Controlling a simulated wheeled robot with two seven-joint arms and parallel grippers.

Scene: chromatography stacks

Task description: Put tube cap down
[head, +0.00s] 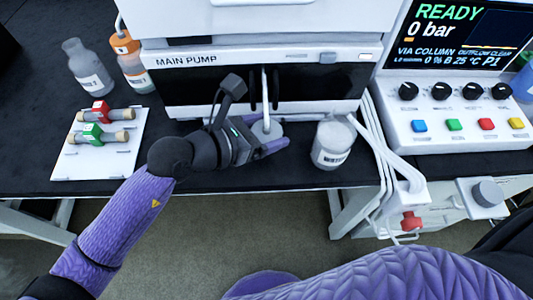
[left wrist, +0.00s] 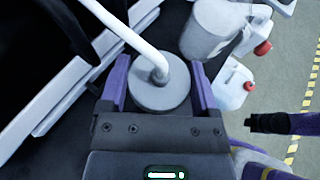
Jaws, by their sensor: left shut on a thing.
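The tube cap (head: 268,130) is a pale grey disc with a white tube rising from its centre. It is in front of the main pump, at the table's front part. My left gripper (head: 262,146) is shut on it; in the left wrist view the cap (left wrist: 160,92) sits between the two purple fingers. I cannot tell whether its underside touches the table. A white labelled bottle (head: 333,145) stands to the right of the cap, apart from it, and also shows in the left wrist view (left wrist: 208,32).
The main pump (head: 190,62) is close behind the cap. A white tray (head: 70,158) with red and green holders is at left, with two bottles (head: 88,68) behind. White tubes (head: 375,130) and a control console (head: 455,125) are at right.

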